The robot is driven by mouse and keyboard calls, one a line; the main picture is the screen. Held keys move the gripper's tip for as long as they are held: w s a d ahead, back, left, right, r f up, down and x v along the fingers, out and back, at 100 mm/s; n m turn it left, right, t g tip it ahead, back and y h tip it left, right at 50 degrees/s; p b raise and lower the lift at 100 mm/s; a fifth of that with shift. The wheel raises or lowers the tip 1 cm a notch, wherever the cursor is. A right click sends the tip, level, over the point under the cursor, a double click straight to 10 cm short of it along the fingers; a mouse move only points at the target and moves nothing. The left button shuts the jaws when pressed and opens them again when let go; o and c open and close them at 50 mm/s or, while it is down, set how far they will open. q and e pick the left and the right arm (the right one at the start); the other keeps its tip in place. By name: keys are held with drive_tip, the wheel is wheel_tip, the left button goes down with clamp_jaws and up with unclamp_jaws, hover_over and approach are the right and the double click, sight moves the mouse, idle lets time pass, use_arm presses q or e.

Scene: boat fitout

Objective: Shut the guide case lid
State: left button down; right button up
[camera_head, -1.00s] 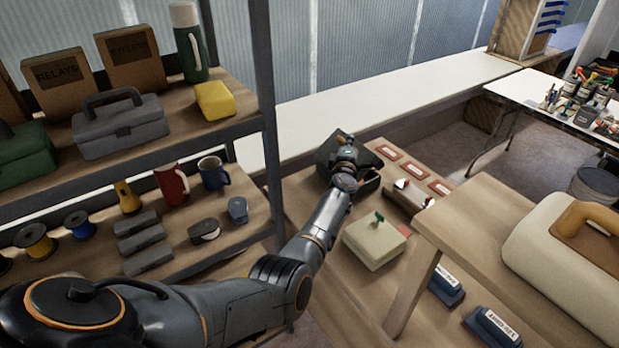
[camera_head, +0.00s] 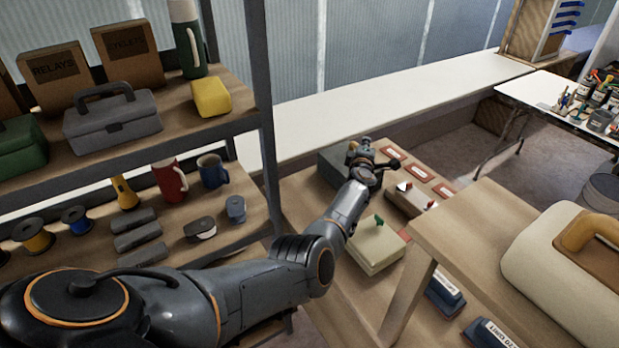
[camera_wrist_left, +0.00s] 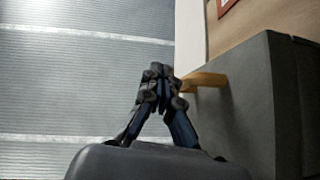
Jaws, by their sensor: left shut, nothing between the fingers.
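The guide case (camera_head: 334,168) is a dark grey box on the wooden bench in the head view. Its visible top looks flat, with no dark opening showing. My left arm and gripper hide its right part, so I cannot tell whether the lid is fully down. My left gripper (camera_head: 386,166) is over the case's right side, shut and empty. In the left wrist view the shut fingers (camera_wrist_left: 162,88) are beside a large dark grey box wall (camera_wrist_left: 255,110), probably the case, with a yellow-brown piece (camera_wrist_left: 205,79) sticking out. Contact is unclear. My right gripper is not in view.
A cream box with a green knob (camera_head: 376,248) stands in front of the case. Red-framed labels (camera_head: 420,171) lie to its right.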

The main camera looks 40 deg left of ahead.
use_arm(q)
drive_tip(key=shift+w+d+f, duration=0.1)
drive_tip(key=shift+w+f, duration=0.15)
drive_tip(key=shift+r, duration=0.1)
idle(0.5)
drive_tip(key=r+p, duration=0.4)
drive_tip(key=shift+s+r, duration=0.1)
drive_tip(key=shift+s, duration=0.1)
drive_tip(key=s+d+r+p, duration=0.4)
drive_tip(key=d+r+p, duration=0.1)
drive_tip(key=p, duration=0.3)
drive_tip(key=shift+s+d+r, duration=0.15)
drive_tip(key=shift+d+r, duration=0.25)
drive_tip(key=shift+r, duration=0.3)
